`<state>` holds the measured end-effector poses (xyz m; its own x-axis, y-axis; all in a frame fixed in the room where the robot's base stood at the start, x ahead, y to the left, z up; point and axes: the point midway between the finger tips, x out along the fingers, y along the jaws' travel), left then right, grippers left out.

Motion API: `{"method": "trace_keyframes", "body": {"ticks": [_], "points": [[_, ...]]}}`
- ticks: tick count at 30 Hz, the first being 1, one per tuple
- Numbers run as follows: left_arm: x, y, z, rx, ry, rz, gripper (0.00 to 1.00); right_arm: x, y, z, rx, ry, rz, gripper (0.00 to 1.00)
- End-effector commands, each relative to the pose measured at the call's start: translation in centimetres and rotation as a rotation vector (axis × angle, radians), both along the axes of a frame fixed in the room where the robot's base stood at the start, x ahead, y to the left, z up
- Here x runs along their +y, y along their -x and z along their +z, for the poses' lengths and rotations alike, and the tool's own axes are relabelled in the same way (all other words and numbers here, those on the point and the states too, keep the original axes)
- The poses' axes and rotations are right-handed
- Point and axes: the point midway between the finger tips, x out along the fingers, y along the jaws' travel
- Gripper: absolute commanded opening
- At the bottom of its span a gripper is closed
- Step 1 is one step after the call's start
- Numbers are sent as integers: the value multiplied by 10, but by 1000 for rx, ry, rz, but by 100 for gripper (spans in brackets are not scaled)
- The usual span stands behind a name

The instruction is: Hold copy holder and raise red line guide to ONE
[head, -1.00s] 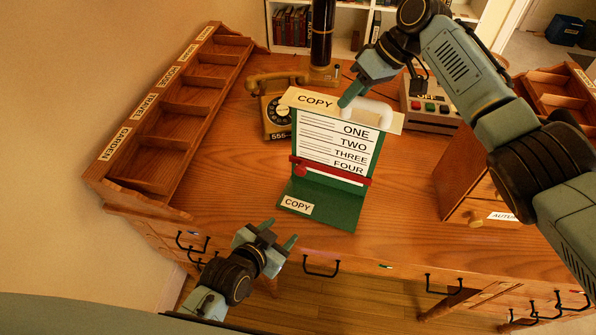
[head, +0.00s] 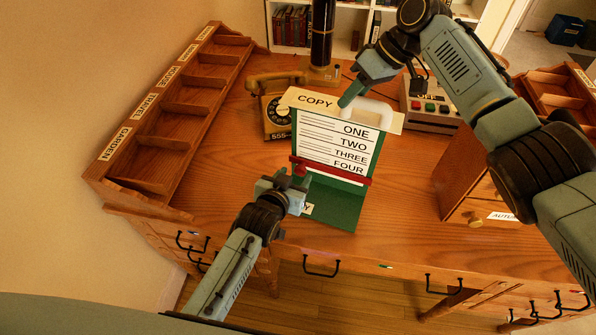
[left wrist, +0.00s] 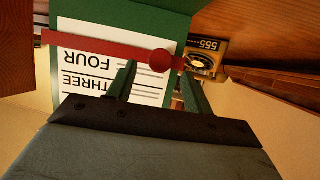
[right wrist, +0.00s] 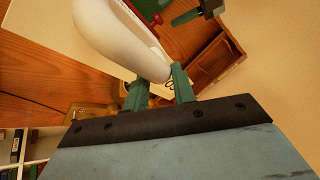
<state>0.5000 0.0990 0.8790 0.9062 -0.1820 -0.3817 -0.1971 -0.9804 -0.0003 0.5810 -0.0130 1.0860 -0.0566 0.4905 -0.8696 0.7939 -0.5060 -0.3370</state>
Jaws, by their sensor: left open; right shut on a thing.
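The green copy holder (head: 345,212) stands on the desk with a white sheet listing ONE to FOUR. Its red line guide (head: 345,177) lies across the sheet at FOUR, tilted slightly in the picture. In the left wrist view the guide's round red knob (left wrist: 160,61) shows near the fingertips. My left gripper (head: 291,181) is open at the guide's left end, its fingers on either side of the knob in that view; contact cannot be told. My right gripper (head: 352,94) is shut on the holder's white handle (head: 376,108), also seen in the right wrist view (right wrist: 105,30).
A dial telephone (head: 277,110) stands behind the holder's left side. A labelled wooden sorter (head: 165,115) lines the left, and a control box (head: 432,112) with coloured buttons sits behind right. A wooden cabinet (head: 462,180) stands at right. The desk between sorter and holder is clear.

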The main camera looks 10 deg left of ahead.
Motion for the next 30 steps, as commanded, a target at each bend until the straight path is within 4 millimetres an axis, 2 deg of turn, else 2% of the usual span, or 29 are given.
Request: {"method": "trace_keyframes", "body": {"ticks": [3, 9, 20, 23, 30], "points": [[-3, -15, -6, 0, 0, 0, 51, -1, 1, -3, 5, 4, -1, 6], [-6, -28, -12, 0, 1, 0, 51, -1, 1, -3, 5, 4, -1, 6], [-6, -31, -13, 0, 0, 0, 51, -1, 1, -3, 5, 4, -1, 6], [-6, -31, -13, 0, 0, 0, 41, -1, 1, -3, 5, 4, -1, 6], [-6, -30, -13, 0, 0, 0, 9, -1, 1, -3, 5, 4, 0, 6]]}}
